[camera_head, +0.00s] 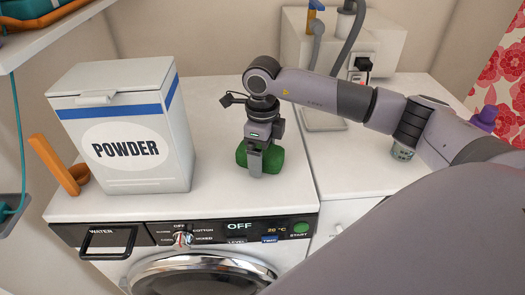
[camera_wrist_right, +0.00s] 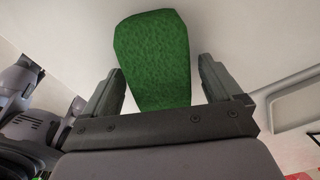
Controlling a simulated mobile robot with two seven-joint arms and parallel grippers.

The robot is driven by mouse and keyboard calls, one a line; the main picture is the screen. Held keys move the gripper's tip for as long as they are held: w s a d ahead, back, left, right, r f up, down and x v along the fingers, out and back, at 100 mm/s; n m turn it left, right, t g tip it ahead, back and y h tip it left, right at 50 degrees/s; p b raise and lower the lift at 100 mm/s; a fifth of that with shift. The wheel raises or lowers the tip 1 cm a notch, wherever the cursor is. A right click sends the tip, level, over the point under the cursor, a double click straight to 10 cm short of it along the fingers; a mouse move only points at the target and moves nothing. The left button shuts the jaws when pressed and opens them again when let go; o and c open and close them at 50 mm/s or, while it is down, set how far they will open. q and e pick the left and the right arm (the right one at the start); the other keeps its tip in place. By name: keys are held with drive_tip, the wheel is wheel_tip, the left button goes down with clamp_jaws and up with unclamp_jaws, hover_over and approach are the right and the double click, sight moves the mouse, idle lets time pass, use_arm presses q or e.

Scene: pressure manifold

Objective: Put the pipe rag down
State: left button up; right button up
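The pipe rag (camera_head: 270,158) is a green, textured cloth. In the head view it appears to rest on the white top of the washing machine (camera_head: 218,190), right of the powder box. My right gripper (camera_head: 255,170) points down at it and hides part of it. In the right wrist view the rag (camera_wrist_right: 153,60) shows between the two fingers of my right gripper (camera_wrist_right: 158,75). The fingers stand wide apart, with a narrow gap beside the rag on the right. My left gripper is not in view.
A white powder box (camera_head: 125,125) and an orange scoop (camera_head: 58,165) stand on the left of the machine top. A white counter (camera_head: 350,190) adjoins on the right, with a sink unit (camera_head: 322,120) behind. The machine's front edge is near the gripper.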

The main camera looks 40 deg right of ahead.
drive_tip(key=shift+r, duration=0.2)
wheel_tip(320, 180, up, 12)
idle(0.5)
idle(0.5)
